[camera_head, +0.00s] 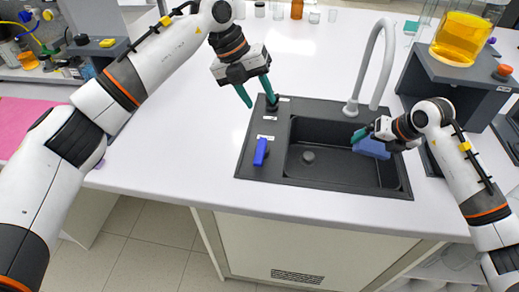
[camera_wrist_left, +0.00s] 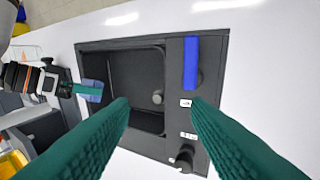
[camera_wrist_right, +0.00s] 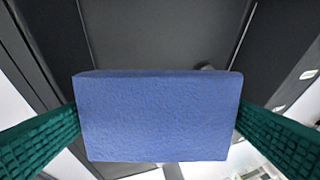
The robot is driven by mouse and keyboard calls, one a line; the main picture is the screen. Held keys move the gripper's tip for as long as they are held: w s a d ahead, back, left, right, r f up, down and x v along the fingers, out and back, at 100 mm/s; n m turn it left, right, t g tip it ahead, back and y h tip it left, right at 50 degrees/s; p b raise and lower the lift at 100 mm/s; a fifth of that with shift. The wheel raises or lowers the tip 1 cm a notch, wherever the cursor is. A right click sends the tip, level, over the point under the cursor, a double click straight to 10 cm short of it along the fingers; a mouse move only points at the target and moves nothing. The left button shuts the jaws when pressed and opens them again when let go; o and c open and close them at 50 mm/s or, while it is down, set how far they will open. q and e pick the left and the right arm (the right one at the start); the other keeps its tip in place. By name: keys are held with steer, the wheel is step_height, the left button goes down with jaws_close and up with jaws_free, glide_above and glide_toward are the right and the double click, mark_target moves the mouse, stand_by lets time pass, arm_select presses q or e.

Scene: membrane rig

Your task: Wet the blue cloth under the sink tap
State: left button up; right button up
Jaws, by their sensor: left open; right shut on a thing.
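The blue cloth (camera_head: 372,149), a thick block, is gripped between the fingers of my right gripper (camera_head: 368,136), over the right part of the black sink (camera_head: 327,183). It fills the middle of the right wrist view (camera_wrist_right: 158,118). The grey gooseneck tap (camera_head: 367,62) arches over the basin; its spout end is just above and behind the cloth in the head view. No water stream shows. My left gripper (camera_head: 257,98) is open and empty, above the sink's back left corner. A blue lever (camera_head: 261,152) and a black knob (camera_head: 272,103) are on the sink's left panel; both show in the left wrist view.
A dark stand (camera_head: 450,80) with a beaker of orange liquid (camera_head: 461,38) is right of the sink. Small bottles (camera_head: 297,9) stand at the back. A pink mat (camera_head: 28,122) lies at far left. The white counter (camera_head: 185,125) left of the sink is clear.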

mark_target(259, 155)
arm_select(q)
steer(key=s+f+y, duration=0.1)
steer(key=f, duration=0.3)
steer(key=s+f+y, duration=0.1)
steer(key=f+y, duration=0.1)
steer(key=f, duration=0.3)
steer(key=s+f+y, duration=0.1)
steer(key=s+f, duration=0.1)
steer(key=f, duration=0.2)
steer(key=shift+s+d+f+y, duration=0.1)
steer(key=shift+f+y, duration=0.25)
steer(key=shift+y, duration=0.05)
jaws_close()
